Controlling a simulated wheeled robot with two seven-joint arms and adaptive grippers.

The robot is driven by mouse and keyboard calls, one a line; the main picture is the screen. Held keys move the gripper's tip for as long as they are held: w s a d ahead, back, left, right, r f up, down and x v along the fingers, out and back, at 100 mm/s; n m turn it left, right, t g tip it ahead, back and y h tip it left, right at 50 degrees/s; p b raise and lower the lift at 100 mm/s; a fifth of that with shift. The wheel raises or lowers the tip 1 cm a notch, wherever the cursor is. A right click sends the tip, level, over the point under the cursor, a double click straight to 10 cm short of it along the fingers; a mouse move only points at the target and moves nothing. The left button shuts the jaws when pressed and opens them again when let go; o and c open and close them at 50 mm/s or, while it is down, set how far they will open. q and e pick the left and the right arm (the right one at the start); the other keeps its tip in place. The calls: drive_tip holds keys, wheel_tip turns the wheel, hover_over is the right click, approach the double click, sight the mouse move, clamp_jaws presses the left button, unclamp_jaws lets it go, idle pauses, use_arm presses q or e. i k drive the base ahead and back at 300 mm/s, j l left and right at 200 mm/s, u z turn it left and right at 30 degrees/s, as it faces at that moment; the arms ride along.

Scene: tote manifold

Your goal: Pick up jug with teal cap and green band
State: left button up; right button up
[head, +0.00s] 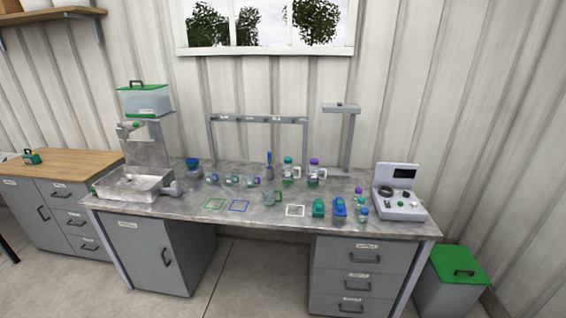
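A clear jug with a teal-green cap and a side handle (288,171) stands upright toward the back of the grey workbench (180,212), right of its middle. Green shows near its base; the band is too small to make out fully. A similar jug with a purple cap (314,174) stands close on its right. A small clear greenish jug or cup (270,198) stands nearer the front. Neither of my grippers is in view.
Several small bottles lie or stand left of the jugs. A white square outline (295,210), teal and blue containers (339,207), and a grey instrument (399,192) occupy the right side. A metal rail frame (257,119) rises behind. The front left is mostly clear.

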sight(288, 177)
drive_tip(key=i, duration=2.3)
drive_tip(key=z, duration=0.35)
